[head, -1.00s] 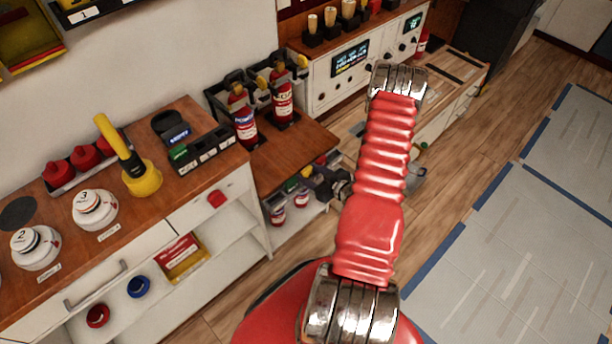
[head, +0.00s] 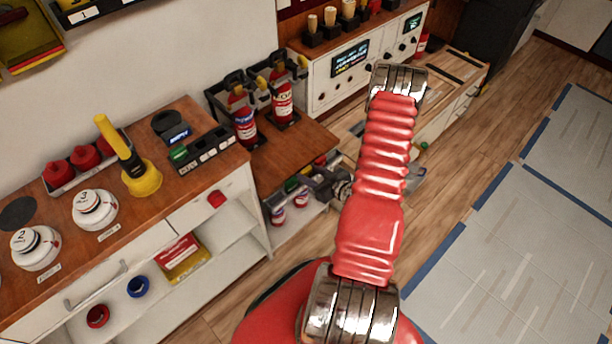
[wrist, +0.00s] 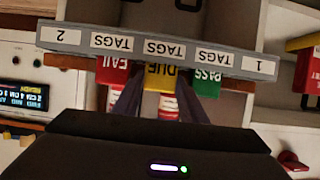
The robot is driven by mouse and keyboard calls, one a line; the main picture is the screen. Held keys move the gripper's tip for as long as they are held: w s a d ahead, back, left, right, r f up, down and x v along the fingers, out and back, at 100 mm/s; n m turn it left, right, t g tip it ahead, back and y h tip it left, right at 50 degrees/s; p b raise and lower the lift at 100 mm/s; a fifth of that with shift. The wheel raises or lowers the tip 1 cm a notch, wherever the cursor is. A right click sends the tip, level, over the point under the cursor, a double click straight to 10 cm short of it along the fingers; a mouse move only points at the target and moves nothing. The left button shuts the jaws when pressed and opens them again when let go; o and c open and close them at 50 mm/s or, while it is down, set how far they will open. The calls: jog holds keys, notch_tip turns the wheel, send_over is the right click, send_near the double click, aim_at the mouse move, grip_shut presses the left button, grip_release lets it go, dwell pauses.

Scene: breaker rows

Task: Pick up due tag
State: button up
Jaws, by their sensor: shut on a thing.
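The yellow due tag (wrist: 160,77) is in the middle of the wrist view, its lettering upside down. It hangs at a grey tag rack (wrist: 166,51), between a red fail tag (wrist: 112,73) and a green pass tag (wrist: 206,80). My gripper (wrist: 159,91) is at the due tag, with dark fingers on its left and right, shut on it. The tag is still at the rack. In the head view my gripper (head: 322,182) is at the low shelf right of the white cabinet, partly hidden by my arm, and the tags there are too small to read.
Red extinguishers (head: 243,118) stand on the wooden bench top (head: 297,148) above the rack. A white cabinet (head: 232,250) with open shelves is to the left. Open wooden floor (head: 470,180) lies to the right.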

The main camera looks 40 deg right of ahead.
notch_tip(320, 180, up, 10)
dwell(1.0)
